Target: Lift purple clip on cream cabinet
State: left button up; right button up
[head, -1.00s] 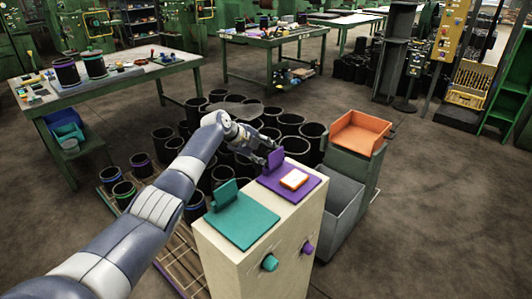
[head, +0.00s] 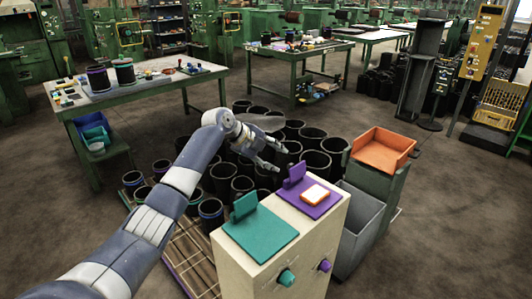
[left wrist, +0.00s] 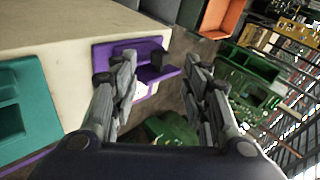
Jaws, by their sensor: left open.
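The cream cabinet (head: 318,240) stands in the lower middle of the head view. On its top right is a purple plate (head: 324,209) with the upright purple clip (head: 295,174) at its back left corner. A white-topped orange block (head: 315,195) lies on this plate. My left gripper (head: 278,157) is open and empty, just behind and left of the purple clip, apart from it. In the left wrist view the purple clip (left wrist: 153,73) shows beyond and between the open fingers (left wrist: 160,85), partly covered by the left finger. My right gripper is not in view.
A teal plate with a teal clip (head: 244,207) sits on the cabinet's left side. Teal (head: 287,278) and purple (head: 325,265) knobs stick out in front. Several black sleeves (head: 262,180) stand behind. An orange tray (head: 383,149) and a grey bin (head: 361,225) are on the right.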

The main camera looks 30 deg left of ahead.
pick_arm(q)
jog(key=v, duration=0.4)
jog(key=shift+f, duration=0.1)
dwell(0.4)
